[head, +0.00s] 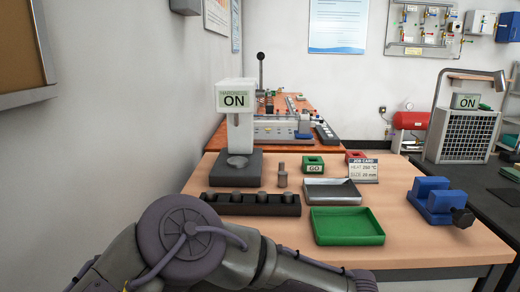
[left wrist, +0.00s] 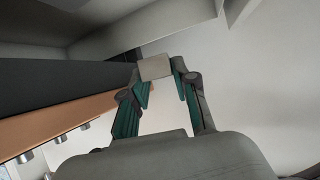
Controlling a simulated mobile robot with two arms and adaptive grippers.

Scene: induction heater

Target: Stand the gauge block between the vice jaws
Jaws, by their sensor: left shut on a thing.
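The blue vice (head: 431,188) stands at the right of the wooden table, with a dark knob at its front right. Its two jaw blocks stand close together, and I see no block between them. In the left wrist view my left gripper (left wrist: 157,75) is shut on a small grey-beige block (left wrist: 155,68), which looks like the gauge block. The block sits at the fingertips, clear of any surface that I can make out. In the head view my left arm crosses the bottom, and its gripper is out of frame. My right gripper is in neither view.
The table holds a green tray (head: 347,238), a grey tray (head: 318,199), a dark rack with pegs (head: 228,208), a hardness tester (head: 236,128), a green GO block (head: 313,167) and a job card (head: 363,172). Bare table lies between the green tray and the vice.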

